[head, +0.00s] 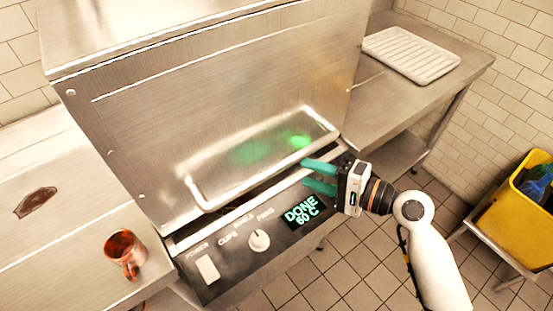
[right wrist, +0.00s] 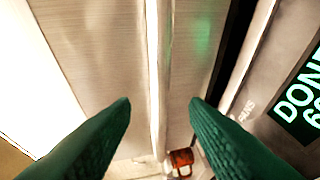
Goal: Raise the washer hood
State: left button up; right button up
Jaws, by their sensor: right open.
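The washer hood (head: 150,130) is a large brushed-steel box, lowered over the machine, with its front edge close above the control panel (head: 225,262). A long steel bar handle (head: 265,175) runs across the lower front of the hood. My right gripper (head: 304,174) is open near the right part of this handle, its teal fingers pointing left. In the right wrist view the open fingers (right wrist: 160,102) stand apart, with the bar (right wrist: 163,50) running lengthwise between and beyond them. I cannot tell whether they touch it. My left gripper is not in view.
The panel's display (head: 302,212) reads "DONE 60 C". A copper mug (head: 124,252) stands on the left counter (head: 60,255), near a brown stain. A white ribbed rack (head: 412,54) lies on the right counter. A yellow bin (head: 520,215) stands at far right.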

jog(key=p+x, duration=0.1)
jog(key=x, duration=0.8)
jog(key=shift+p, duration=0.35)
jog(key=shift+w+a+f, duration=0.1)
jog(key=shift+a, duration=0.05)
jog(key=shift+c, duration=0.4)
grip_shut()
